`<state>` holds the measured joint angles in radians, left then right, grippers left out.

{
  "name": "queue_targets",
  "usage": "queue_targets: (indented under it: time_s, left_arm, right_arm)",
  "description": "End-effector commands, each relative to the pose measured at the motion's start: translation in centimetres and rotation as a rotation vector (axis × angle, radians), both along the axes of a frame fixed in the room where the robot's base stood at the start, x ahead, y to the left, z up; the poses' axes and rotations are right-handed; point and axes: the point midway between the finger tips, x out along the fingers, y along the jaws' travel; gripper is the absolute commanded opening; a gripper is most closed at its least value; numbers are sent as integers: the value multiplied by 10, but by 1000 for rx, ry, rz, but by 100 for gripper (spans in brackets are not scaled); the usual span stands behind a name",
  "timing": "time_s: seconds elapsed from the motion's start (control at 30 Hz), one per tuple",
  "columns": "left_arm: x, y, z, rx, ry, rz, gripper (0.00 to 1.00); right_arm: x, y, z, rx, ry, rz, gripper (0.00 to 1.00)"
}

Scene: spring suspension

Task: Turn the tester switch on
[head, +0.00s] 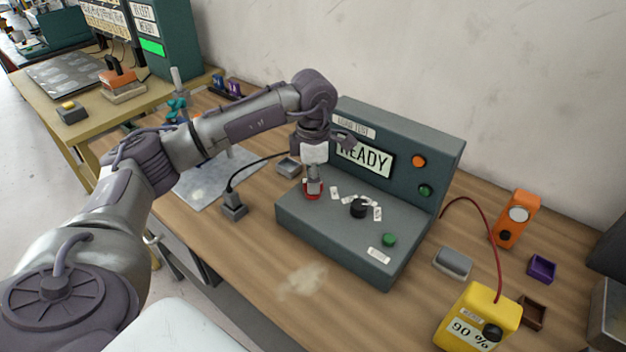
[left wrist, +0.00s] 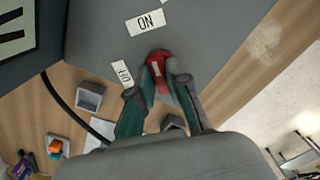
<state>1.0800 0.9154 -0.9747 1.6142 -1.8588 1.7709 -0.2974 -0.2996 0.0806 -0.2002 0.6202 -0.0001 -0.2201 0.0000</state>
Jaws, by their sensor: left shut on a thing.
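The load tester (head: 330,232) is a dark green-grey console on the wooden bench, and its screen (head: 365,158) reads READY. The red tester switch (head: 319,189) is at the left end of its sloped deck, mostly hidden by my left gripper (head: 313,186). In the left wrist view, the fingertips (left wrist: 161,76) are closed around the red switch (left wrist: 158,57). An ON label (left wrist: 148,22) lies beyond it and a second label, likely OFF (left wrist: 122,74), lies to its left. I cannot tell which position the switch is in. My right gripper is not in view.
A black knob (head: 358,208) and a green button (head: 389,240) are on the deck right of the switch. A black plug block (head: 234,207) with a cable stands left of the console. A yellow box (head: 478,318) and an orange meter (head: 515,220) stand to the right.

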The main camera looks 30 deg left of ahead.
Motion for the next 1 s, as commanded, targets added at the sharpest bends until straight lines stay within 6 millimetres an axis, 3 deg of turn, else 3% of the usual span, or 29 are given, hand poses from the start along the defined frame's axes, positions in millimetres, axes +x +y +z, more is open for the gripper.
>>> queue_targets:
  time_s: [0.07,0.1,0.27,0.67,1.0]
  left_arm:
    - [1,0,1,0,-4,-2,0]
    - [1,0,1,0,-4,-2,18]
    - [1,0,1,0,-3,-1,42]
    - [1,0,10,0,-4,0,42]
    - [1,0,78,-1,-7,0,42]
  right_arm:
    - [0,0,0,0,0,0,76]
    - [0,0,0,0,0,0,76]
    - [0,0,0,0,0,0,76]
    - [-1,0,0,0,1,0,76]
    - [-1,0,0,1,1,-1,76]
